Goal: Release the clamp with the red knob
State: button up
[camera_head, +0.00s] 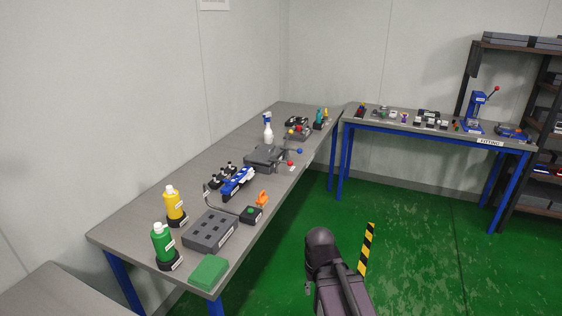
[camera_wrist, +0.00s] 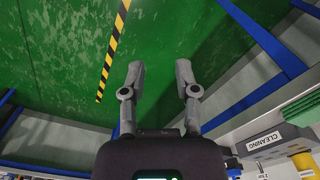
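A dark grey fixture (camera_head: 262,158) sits on the near workbench, around the middle of its length. Levers stick out from its right side. One ends in a red knob (camera_head: 290,163) and another in a blue knob (camera_head: 299,151). The fixture is small here, so I cannot tell how its clamps stand. My gripper (camera_wrist: 160,78) shows in the wrist view with its two fingers spread wide and nothing between them. It is over the green floor, apart from the bench. In the head view my arm is at the bottom, right of the bench.
The near bench (camera_head: 135,228) also holds a green bottle (camera_head: 162,243), a yellow bottle (camera_head: 174,205), a grey box with holes (camera_head: 211,231) and a spray bottle (camera_head: 268,130). A second bench (camera_head: 440,131) stands behind, with a blue press (camera_head: 474,112). The green floor (camera_head: 420,240) is open.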

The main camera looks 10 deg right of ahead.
aim_at(290, 163)
jog(key=z, duration=0.2)
jog(key=k, duration=0.75)
jog(key=z, duration=0.6)
jog(key=k, duration=0.6)
jog(key=z, duration=0.15)
jog(key=i, duration=1.45)
jog(key=u, duration=0.8)
jog(key=i, duration=1.1)
jog(key=u, duration=0.35)
